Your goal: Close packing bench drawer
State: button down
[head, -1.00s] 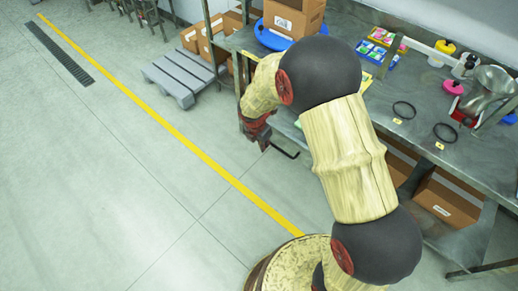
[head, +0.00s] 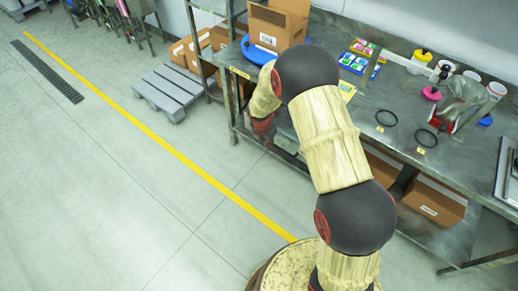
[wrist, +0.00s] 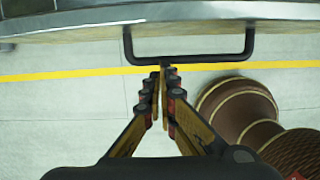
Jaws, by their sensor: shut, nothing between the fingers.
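The packing bench (head: 385,95) runs along the wall in the head view. In the wrist view, the drawer's black bar handle (wrist: 200,61) stands out from a grey front edge (wrist: 80,30) at the top. My gripper (wrist: 163,68) is shut and empty, its fingertips together at the handle's bar, left of its middle. I cannot tell if they touch it. In the head view my gripper (head: 263,128) is a dark red shape at the bench's front left, partly behind my arm. The drawer is hidden there, and how far out it stands cannot be told.
A grey pallet (head: 172,90) lies beyond the bench's left end. The floor left is clear.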

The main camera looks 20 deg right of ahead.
jog(key=w+d+p, duration=0.2)
jog(key=w+d, duration=0.1)
jog(key=d, duration=0.2)
jog(key=w+d+p, duration=0.2)
jog(key=w+d, duration=0.2)
jog(key=d, duration=0.1)
jog(key=w+d+p, duration=0.2)
jog(key=w+d, duration=0.1)
jog(key=d, duration=0.2)
jog(key=shift+w, duration=0.4)
jog(key=shift+a, duration=0.1)
